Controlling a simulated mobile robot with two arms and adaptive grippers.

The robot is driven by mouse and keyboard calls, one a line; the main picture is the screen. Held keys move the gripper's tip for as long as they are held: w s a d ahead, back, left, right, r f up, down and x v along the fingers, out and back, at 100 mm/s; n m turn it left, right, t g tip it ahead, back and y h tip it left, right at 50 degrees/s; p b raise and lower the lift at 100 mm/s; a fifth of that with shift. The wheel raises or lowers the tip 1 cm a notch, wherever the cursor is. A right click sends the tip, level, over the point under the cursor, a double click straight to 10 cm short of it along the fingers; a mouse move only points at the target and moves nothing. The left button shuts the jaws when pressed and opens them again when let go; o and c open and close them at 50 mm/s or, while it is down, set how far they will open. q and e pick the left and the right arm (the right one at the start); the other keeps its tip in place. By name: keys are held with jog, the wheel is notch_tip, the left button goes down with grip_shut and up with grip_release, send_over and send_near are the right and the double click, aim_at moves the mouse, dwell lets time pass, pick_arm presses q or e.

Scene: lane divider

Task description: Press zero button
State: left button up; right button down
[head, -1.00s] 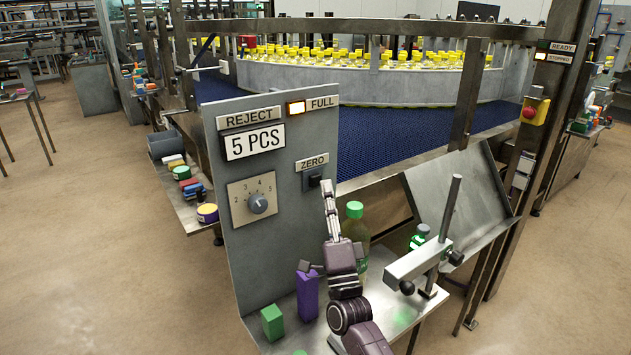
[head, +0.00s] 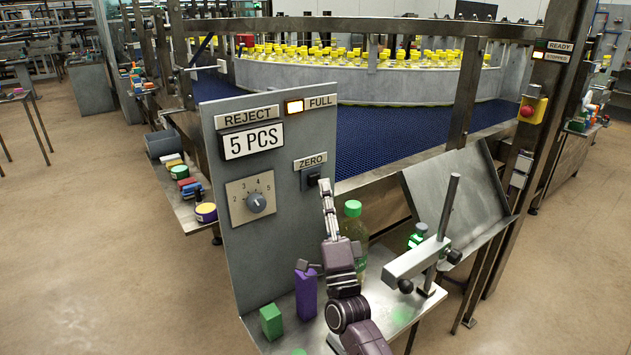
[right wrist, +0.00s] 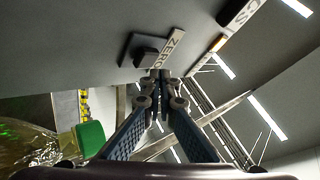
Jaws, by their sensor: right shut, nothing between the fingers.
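The zero button (head: 312,178) is a small dark button on a grey upright panel (head: 285,235), just under the ZERO label (head: 310,162). The right wrist view also shows the button (right wrist: 143,52) beside its label. My right gripper (head: 325,184) is shut and empty, its fingertips pointing up at the panel. In the right wrist view, the closed fingertips (right wrist: 161,76) are right by the button's lower edge. I cannot tell whether they touch it. The display (head: 253,141) reads 5 PCS. My left gripper is not in view.
A green-capped bottle (head: 353,225), a purple block (head: 306,294) and a green block (head: 271,321) stand on the shelf around my right arm. A metal clamp stand (head: 425,258) is to the right.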

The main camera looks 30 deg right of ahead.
jog(key=shift+w, duration=0.1)
jog(key=shift+w, duration=0.35)
jog(key=shift+w+b, duration=0.1)
jog(key=shift+b, duration=0.25)
jog(key=shift+w, duration=0.4)
dwell(0.6)
jog(key=shift+s, duration=0.95)
